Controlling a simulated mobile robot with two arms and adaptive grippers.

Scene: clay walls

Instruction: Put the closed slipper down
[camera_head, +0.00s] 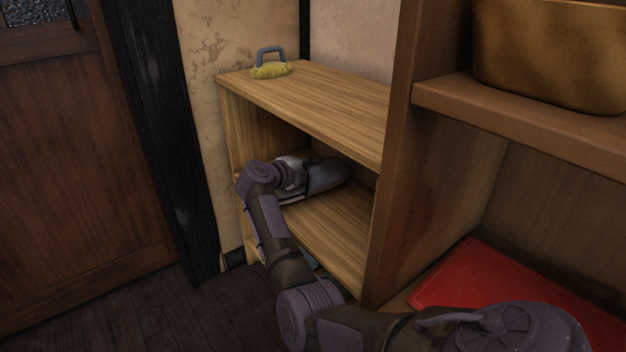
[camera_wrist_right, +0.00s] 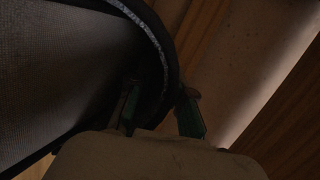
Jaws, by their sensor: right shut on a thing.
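The closed slipper (camera_wrist_right: 60,70) fills the upper left of the right wrist view, dark with a mesh-like surface and a thick rim with a pale line. My right gripper (camera_wrist_right: 160,110) has its green-edged fingers on either side of that rim and is shut on it. In the head view my right arm reaches into the open middle compartment of the light wooden shelf unit (camera_head: 325,232). A grey rounded shape at its end lies inside; I cannot tell there where gripper ends and slipper begins. Contact between slipper and shelf board is not clear. My left gripper is not in view.
A yellow brush with a blue-grey handle (camera_head: 271,69) stands on the unit's top. A brown shelf (camera_head: 520,120) to the right bears a bronze-coloured container (camera_head: 550,55), with a red flat item (camera_head: 480,275) below. A wooden door (camera_head: 80,180) is left. Bare board shows beside my arm.

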